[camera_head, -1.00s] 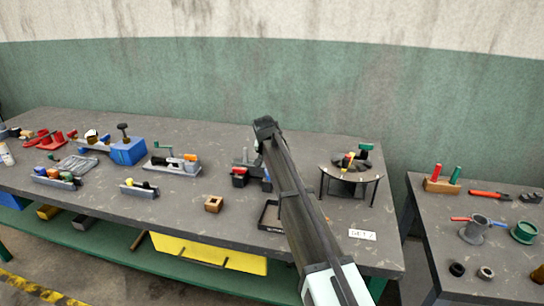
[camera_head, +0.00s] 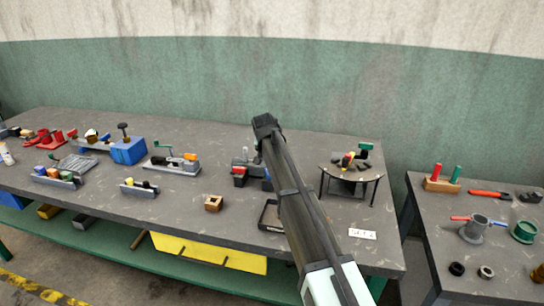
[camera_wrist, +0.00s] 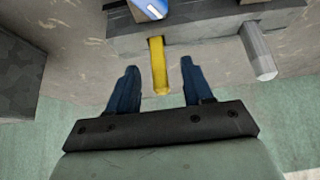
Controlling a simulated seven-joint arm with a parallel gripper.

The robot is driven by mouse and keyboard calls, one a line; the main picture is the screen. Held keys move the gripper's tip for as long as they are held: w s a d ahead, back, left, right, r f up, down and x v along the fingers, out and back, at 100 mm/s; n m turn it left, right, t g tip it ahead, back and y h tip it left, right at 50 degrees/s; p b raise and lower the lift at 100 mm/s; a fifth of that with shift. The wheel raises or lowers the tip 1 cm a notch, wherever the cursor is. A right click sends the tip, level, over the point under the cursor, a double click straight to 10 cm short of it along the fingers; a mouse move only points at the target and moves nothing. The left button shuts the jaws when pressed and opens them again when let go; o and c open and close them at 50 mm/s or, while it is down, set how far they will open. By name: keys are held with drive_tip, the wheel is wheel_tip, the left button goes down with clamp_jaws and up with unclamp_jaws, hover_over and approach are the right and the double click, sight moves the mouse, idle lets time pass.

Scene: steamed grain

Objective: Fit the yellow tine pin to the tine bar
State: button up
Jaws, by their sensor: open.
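In the wrist view the yellow tine pin (camera_wrist: 158,65) is a slim yellow bar. Its upper end meets the edge of a grey bar (camera_wrist: 205,22), which may be the tine bar; I cannot tell whether the pin is seated in it. My gripper (camera_wrist: 156,82) is open, its dark blue fingers on either side of the pin's lower end, with a gap on both sides. A grey faceted pin (camera_wrist: 257,52) sticks out from the same bar at right. In the head view my arm hides the gripper and the pin.
A blue piece (camera_wrist: 150,8) lies at the wrist view's top edge, and a dark grey block (camera_wrist: 18,75) at its left. A small wooden block (camera_head: 213,203) sits further left.

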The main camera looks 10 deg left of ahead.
drive_tip(key=v, duration=1.2)
drive_tip(key=shift+s+r, duration=0.15)
drive_tip(key=shift+r, duration=0.1)
